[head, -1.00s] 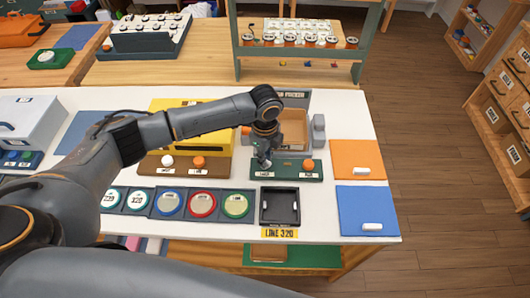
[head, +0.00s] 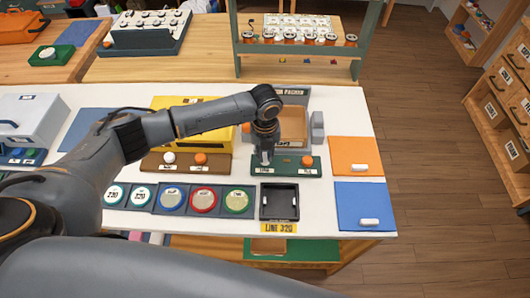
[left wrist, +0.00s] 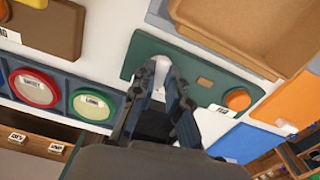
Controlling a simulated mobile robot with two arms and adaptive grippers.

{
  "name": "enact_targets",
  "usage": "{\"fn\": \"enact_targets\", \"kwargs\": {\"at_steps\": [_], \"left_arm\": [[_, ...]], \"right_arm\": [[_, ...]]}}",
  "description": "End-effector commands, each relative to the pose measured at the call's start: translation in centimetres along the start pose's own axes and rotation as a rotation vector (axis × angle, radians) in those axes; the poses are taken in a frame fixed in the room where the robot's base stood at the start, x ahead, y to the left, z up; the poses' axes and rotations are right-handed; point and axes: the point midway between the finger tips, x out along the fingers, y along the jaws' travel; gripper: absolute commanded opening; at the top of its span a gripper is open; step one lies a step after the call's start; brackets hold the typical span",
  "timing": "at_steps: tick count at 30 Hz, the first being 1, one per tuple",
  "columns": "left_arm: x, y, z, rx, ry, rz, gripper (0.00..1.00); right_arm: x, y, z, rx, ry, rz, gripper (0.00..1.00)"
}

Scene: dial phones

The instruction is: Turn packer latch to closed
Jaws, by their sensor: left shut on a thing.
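The packer (head: 293,112) stands at the back right of the white table, with an open tan box in it. In front of it is a green panel (head: 285,172) with an orange knob (head: 305,160) on the right and a small white knob on the left. My left gripper (head: 265,158) points down at the left end of the panel. In the left wrist view its fingers (left wrist: 165,82) are closed about the white knob (left wrist: 184,66), which they partly hide. The latch's exact angle cannot be told. My right gripper is not in view.
A black tray (head: 279,202) sits in front of the panel, with a row of round dials (head: 204,200) to its left. Orange (head: 352,150) and blue (head: 350,205) plates lie to the right. A yellow machine (head: 180,115) stands to the left of the packer.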

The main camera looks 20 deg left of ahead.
Motion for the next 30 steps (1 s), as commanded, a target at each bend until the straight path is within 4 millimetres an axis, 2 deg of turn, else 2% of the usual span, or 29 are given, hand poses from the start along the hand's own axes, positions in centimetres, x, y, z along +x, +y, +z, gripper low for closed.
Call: {"fn": "enact_targets", "kwargs": {"at_steps": [10, 25, 26, 27, 29, 30], "left_arm": [[-0.12, -0.07, 0.04, 0.120, -0.001, -0.002, 0.00], [-0.11, -0.06, 0.05, 0.137, -0.002, -0.002, 0.00], [-0.11, -0.06, 0.05, 0.137, -0.002, -0.002, 0.18], [-0.11, -0.06, 0.05, 0.136, -0.002, -0.002, 0.26], [-0.10, -0.06, 0.05, 0.136, -0.002, -0.001, 0.37], [-0.09, -0.05, 0.04, 0.136, -0.001, -0.001, 0.37]], "right_arm": [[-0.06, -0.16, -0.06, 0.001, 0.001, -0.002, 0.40], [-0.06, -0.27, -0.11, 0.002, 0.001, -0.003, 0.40], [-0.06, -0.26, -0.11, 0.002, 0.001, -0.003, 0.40], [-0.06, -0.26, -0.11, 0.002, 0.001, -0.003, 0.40], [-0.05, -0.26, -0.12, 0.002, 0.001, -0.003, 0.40], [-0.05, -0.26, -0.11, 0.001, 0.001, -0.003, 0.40]]}}
